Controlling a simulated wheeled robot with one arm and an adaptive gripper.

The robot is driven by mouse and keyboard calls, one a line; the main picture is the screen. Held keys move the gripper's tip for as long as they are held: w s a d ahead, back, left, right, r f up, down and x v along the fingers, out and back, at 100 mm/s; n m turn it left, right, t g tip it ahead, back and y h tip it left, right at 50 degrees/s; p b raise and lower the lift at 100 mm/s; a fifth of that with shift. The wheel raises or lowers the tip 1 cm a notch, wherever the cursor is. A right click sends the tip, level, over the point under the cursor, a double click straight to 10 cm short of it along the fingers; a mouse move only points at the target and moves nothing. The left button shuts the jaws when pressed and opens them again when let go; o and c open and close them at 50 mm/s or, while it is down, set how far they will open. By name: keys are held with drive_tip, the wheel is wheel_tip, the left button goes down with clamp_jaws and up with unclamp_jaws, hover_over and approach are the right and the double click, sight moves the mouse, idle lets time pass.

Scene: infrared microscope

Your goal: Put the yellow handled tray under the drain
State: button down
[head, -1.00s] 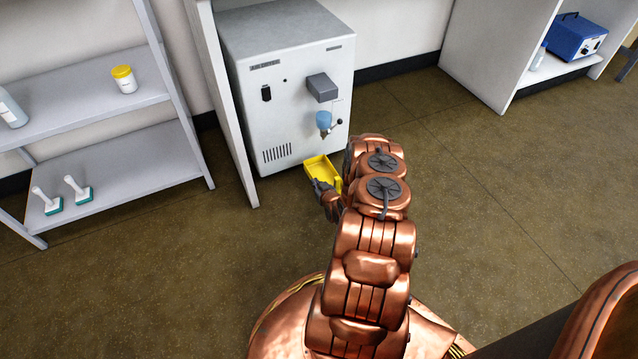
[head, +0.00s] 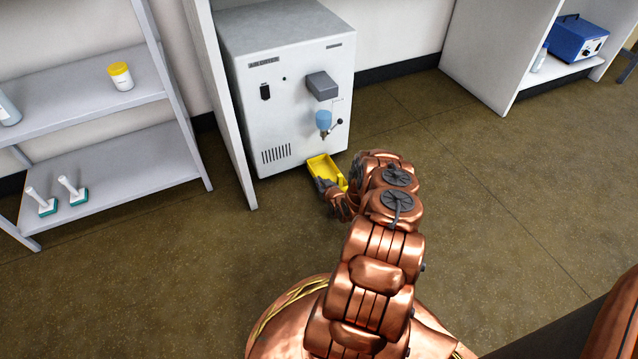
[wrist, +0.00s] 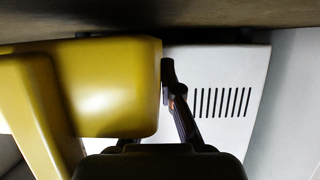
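The yellow handled tray (head: 328,168) is low at the front of the grey cabinet, at its lower right. The drain (head: 323,134) is the small spout under the blue cup on the cabinet front. The tray is below it in the picture; I cannot tell whether it is exactly under it or touches the floor. My gripper (head: 325,184) is at the tray's near side. In the wrist view the tray (wrist: 105,85) fills the left, and one finger of my gripper (wrist: 166,75) meets its edge. The other finger is mostly hidden by the tray. The fingers look closed on it.
The grey cabinet (head: 290,85) stands behind the tray, with a side panel (head: 222,110) at its left. Shelves (head: 110,185) with bottles and stamp-like tools stand further left. A shelf at upper right holds a blue device (head: 577,38). The floor at right is clear.

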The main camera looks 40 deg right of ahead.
drive_tip(key=shift+f+b, duration=0.45)
drive_tip(key=shift+f, duration=0.05)
drive_tip(key=c, duration=1.3)
unclamp_jaws()
drive_tip(key=shift+r+p, duration=0.25)
drive_tip(key=shift+p, duration=0.05)
